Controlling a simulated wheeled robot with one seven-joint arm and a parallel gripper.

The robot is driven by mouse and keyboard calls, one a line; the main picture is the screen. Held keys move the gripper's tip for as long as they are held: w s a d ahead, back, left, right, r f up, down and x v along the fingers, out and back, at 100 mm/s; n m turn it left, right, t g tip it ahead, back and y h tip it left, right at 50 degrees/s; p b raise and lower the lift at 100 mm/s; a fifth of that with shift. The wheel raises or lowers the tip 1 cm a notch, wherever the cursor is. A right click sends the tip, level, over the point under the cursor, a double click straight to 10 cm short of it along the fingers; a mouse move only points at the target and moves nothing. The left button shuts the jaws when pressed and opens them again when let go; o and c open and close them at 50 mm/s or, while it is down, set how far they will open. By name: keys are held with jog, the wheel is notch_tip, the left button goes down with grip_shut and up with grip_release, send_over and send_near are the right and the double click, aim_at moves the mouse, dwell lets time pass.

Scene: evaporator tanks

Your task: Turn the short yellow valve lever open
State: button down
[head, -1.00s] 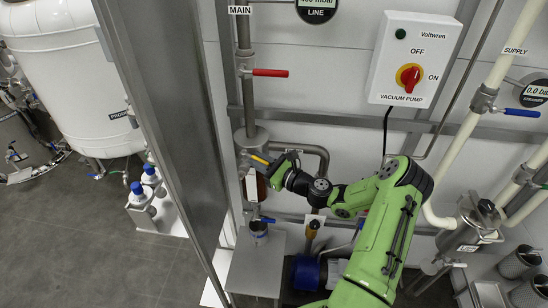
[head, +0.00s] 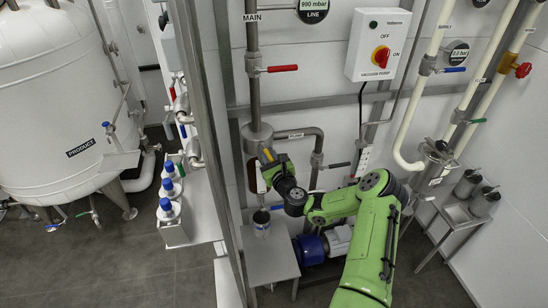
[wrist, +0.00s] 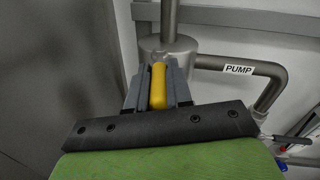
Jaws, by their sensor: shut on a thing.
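The short yellow valve lever (wrist: 158,86) lies between the two grey fingers of my gripper (wrist: 157,82) in the wrist view, pointing almost straight up the picture. My gripper is shut on it. In the head view, a small yellow part of the lever (head: 267,153) shows at the tip of my gripper (head: 267,158). It is just below the steel cylindrical vessel (head: 257,131) on the vertical pipe marked MAIN. The valve body is mostly hidden behind my gripper.
A pipe marked PUMP (wrist: 239,69) runs right from the vessel. A red-handled valve (head: 282,68) sits above on the MAIN pipe. A metal stand (head: 272,262) with a small container (head: 261,223) is below. A steel post (head: 215,150) stands left.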

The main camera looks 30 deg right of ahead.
jog(key=shift+w+a+m+g+h, duration=0.15)
jog(key=shift+a+m+h, duration=0.15)
jog(key=shift+m+h, duration=0.35)
jog(key=shift+s+a+m+g+h, duration=0.15)
jog(key=shift+a+m+h, duration=0.15)
jog(key=shift+h, duration=0.55)
jog(key=shift+w+d, duration=0.1)
jog(key=c, duration=1)
grip_release()
jog(key=shift+c, duration=0.2)
